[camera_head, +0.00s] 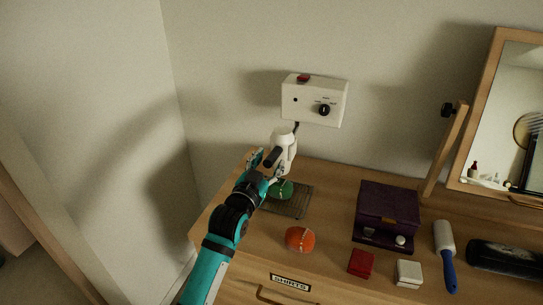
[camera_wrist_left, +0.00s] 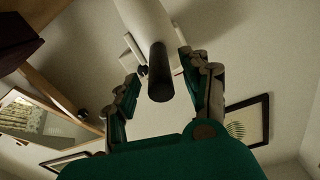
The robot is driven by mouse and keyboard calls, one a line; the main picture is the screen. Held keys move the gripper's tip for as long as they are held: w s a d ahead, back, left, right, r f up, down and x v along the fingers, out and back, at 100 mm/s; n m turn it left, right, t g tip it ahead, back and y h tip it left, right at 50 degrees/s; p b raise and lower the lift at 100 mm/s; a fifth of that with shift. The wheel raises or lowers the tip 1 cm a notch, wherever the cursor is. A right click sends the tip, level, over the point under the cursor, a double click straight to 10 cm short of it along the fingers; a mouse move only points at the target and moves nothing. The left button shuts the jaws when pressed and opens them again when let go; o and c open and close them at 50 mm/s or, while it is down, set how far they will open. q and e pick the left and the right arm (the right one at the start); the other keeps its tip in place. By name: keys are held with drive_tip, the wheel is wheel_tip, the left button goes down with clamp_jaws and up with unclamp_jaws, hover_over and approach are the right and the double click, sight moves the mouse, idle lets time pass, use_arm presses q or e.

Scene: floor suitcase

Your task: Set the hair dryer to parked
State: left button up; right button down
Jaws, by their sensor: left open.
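The white hair dryer (camera_head: 286,142) is just below the white wall box (camera_head: 315,100), above the back left of the wooden dresser. Its dark cylindrical part (camera_head: 271,157) points down toward my left gripper (camera_head: 265,162). In the left wrist view the white body (camera_wrist_left: 146,22) is at the top, and the dark part (camera_wrist_left: 160,80) lies between the spread fingers of my left gripper (camera_wrist_left: 162,68). The gripper is open, with a gap seen on each side. The wall box has a black knob (camera_head: 324,110) and a red switch (camera_head: 303,78) on top. My right gripper is out of view.
A wire rack (camera_head: 298,207) with a green ball (camera_head: 283,189) lies beneath the dryer.

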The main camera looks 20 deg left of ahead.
sight(284, 149)
use_arm(q)
drive_tip(key=shift+w+d, duration=0.1)
drive_tip(key=shift+w, duration=1.1)
clamp_jaws()
